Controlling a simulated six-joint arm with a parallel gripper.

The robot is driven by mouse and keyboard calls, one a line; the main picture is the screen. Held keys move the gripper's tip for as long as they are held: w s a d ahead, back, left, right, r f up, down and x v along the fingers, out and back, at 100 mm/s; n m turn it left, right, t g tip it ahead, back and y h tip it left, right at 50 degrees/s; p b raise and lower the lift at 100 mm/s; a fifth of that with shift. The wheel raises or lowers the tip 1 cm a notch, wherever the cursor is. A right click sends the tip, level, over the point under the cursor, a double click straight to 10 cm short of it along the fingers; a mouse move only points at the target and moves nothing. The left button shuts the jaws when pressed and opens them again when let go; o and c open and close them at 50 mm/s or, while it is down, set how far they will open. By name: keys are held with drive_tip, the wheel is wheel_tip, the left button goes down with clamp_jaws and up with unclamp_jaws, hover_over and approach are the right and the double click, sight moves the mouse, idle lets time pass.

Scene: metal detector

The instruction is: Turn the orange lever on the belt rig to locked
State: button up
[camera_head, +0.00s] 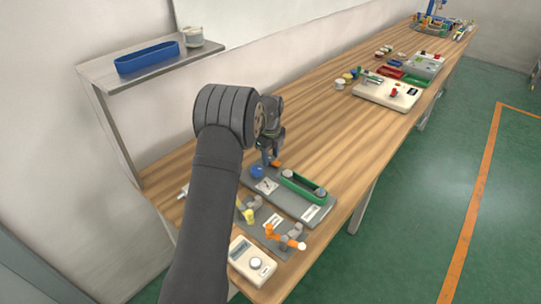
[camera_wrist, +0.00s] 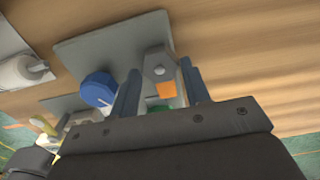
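The belt rig (camera_head: 318,213) is a grey plate with a green belt loop (camera_head: 303,187) and a blue knob (camera_head: 256,171). The knob also shows in the wrist view (camera_wrist: 97,89). The orange lever (camera_head: 277,163) is at the rig's far end, partly hidden by my gripper. In the wrist view its orange tip (camera_wrist: 166,90) sits on a grey arm between my fingers. My gripper (camera_head: 268,160) is low over that end, with its fingers (camera_wrist: 160,88) apart, one on each side of the lever. Narrow gaps seem to show beside it; contact is unclear.
A neighbouring grey board (camera_head: 278,222) carries yellow and orange fittings. A white meter (camera_head: 252,262) with a dial stands at the near end. A shelf with a blue tray (camera_head: 147,57) is at the left. The bench middle is clear.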

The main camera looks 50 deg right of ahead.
sight(271, 158)
wheel_tip(271, 158, up, 17)
drive_tip(key=shift+r, duration=0.2)
idle(0.6)
wheel_tip(271, 158, down, 18)
drive_tip(key=shift+r, duration=0.25)
idle(0.4)
drive_tip(key=shift+r, duration=0.1)
